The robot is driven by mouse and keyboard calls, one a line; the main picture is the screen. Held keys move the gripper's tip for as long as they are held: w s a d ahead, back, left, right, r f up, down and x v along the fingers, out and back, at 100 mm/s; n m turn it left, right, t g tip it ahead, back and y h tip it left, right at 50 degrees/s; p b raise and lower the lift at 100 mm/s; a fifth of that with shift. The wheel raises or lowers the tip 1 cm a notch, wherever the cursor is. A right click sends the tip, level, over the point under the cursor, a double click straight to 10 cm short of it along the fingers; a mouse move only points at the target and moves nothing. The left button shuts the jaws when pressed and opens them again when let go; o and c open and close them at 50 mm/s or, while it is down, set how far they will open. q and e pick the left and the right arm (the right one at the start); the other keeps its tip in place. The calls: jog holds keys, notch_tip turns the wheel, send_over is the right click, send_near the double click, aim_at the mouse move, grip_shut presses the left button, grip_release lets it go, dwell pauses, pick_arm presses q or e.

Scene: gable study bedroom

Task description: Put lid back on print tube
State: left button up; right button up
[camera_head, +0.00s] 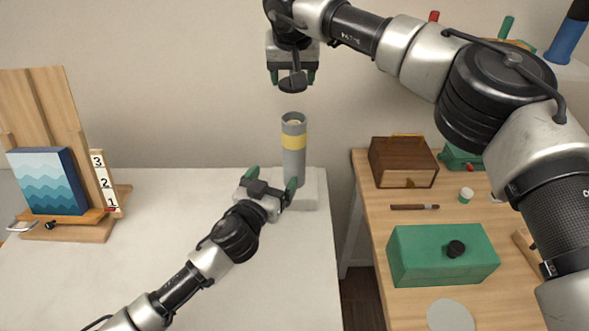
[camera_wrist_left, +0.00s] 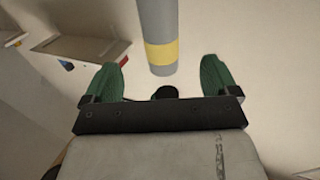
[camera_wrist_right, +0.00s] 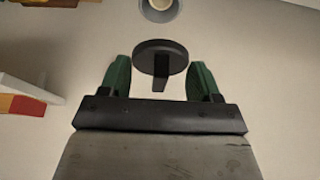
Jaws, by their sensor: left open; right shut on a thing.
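The print tube (camera_head: 294,165) is grey with a yellow band and stands upright on a pale block (camera_head: 309,190), its top open with something pale inside. My left gripper (camera_head: 271,181) is open low beside the tube; in the left wrist view the tube (camera_wrist_left: 157,22) lies just beyond the open fingers (camera_wrist_left: 165,75), not visibly touched. My right gripper (camera_head: 292,76) is shut on the dark round lid (camera_head: 293,87) by its stem and holds it above the tube, apart from the rim. The right wrist view shows the lid (camera_wrist_right: 160,55) with the tube's mouth (camera_wrist_right: 160,10) beyond it.
A wooden easel (camera_head: 70,231) with a blue wave picture (camera_head: 48,182) stands at left. On the right desk are a brown wooden box (camera_head: 403,163), a green box (camera_head: 440,255) and small items. The white table (camera_head: 130,275) is clear in front.

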aim_at(290, 155)
jog(key=shift+w, duration=0.1)
pick_arm(q)
jog(key=x, duration=1.2)
jog(key=shift+w+d+f, duration=0.1)
jog(key=shift+w, duration=0.15)
pick_arm(e)
jog(key=shift+w+d+f, duration=0.1)
jog(key=shift+w+f, duration=0.05)
pick_arm(q)
jog(key=c, duration=1.4)
pick_arm(e)
jog(key=shift+f, duration=2.45)
jog(key=shift+f, duration=0.9)
pick_arm(q)
jog(key=shift+f, duration=0.1)
pick_arm(e)
jog(key=shift+f, duration=0.6)
